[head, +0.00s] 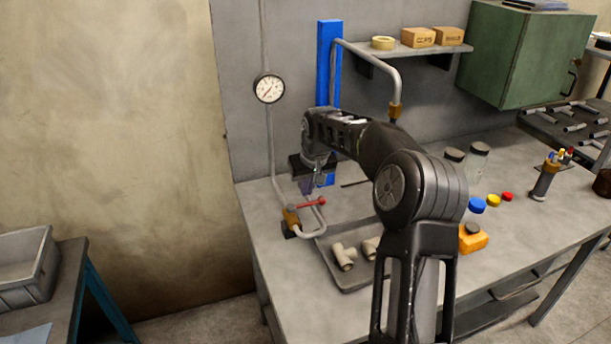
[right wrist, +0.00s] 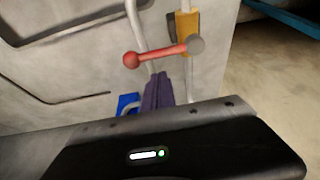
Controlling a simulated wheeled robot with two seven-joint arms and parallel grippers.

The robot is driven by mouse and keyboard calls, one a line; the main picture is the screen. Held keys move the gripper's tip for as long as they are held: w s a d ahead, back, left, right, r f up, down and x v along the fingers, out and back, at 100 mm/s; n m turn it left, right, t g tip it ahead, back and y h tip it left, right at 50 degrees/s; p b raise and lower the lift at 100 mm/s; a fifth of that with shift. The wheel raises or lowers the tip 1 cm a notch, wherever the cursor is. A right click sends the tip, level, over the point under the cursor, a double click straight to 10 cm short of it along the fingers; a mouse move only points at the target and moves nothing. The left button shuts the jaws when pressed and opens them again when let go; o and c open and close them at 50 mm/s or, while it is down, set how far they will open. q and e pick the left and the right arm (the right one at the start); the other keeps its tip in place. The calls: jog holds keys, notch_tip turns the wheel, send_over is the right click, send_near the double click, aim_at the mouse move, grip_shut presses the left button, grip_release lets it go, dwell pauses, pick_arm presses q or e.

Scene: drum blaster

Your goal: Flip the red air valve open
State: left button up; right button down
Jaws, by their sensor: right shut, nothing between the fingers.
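The red air valve has a red lever (head: 310,203) with a ball end, on a brass body (head: 291,217) at the table's left edge. In the head view the lever points right, crosswise to the upright pipe. In the right wrist view the red lever (right wrist: 160,52) runs from its ball at left to a grey pivot beside the brass body (right wrist: 187,24). My right gripper (head: 309,187) is shut and empty, just above the lever in the head view. Its purple fingers (right wrist: 158,90) point toward the lever's middle; I cannot tell whether they touch it. My left gripper is out of view.
A pressure gauge (head: 269,88) hangs on the pipe above the valve. A blue post (head: 328,60) stands behind my right arm. A tray (head: 345,278) with pipe fittings lies right of the valve.

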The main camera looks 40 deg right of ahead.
jog(key=shift+s+a+f, duration=0.1)
jog(key=shift+s+a, duration=0.05)
jog(key=shift+s, duration=0.25)
jog(key=shift+s+a+f, duration=0.1)
jog(key=shift+s+a, duration=0.05)
jog(key=shift+s, duration=0.25)
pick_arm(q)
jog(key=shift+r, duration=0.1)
